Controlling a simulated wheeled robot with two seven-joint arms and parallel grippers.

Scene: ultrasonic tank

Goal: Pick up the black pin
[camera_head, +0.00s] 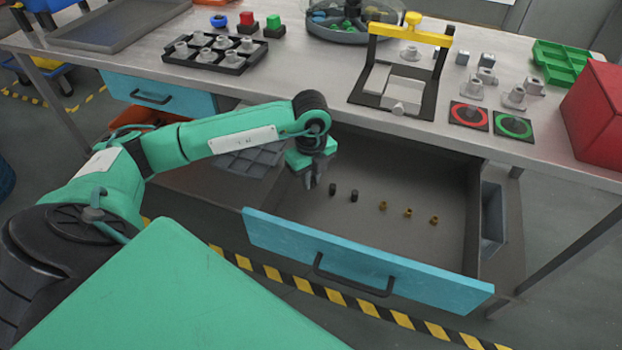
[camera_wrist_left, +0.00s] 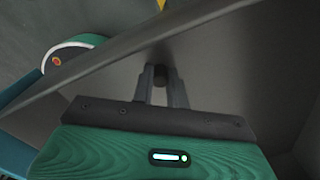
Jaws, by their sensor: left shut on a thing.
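My left gripper (camera_head: 310,182) reaches down into the open drawer near its left side. In the left wrist view, its two fingers (camera_wrist_left: 161,88) are closed on a small dark cylinder, a black pin (camera_wrist_left: 160,76). In the head view the fingers hide the held pin. Two other black pins, one nearer the gripper (camera_head: 332,189) and one farther right (camera_head: 354,195), stand on the drawer floor just right of the gripper. My right gripper is in neither view.
Several brass pins (camera_head: 408,213) stand in a row farther right in the drawer. The blue drawer front (camera_head: 360,262) and the drawer's side walls enclose it. The tabletop (camera_head: 310,75) above holds a black tray (camera_head: 205,63), a yellow-barred frame (camera_head: 432,37) and a red box (camera_head: 598,115).

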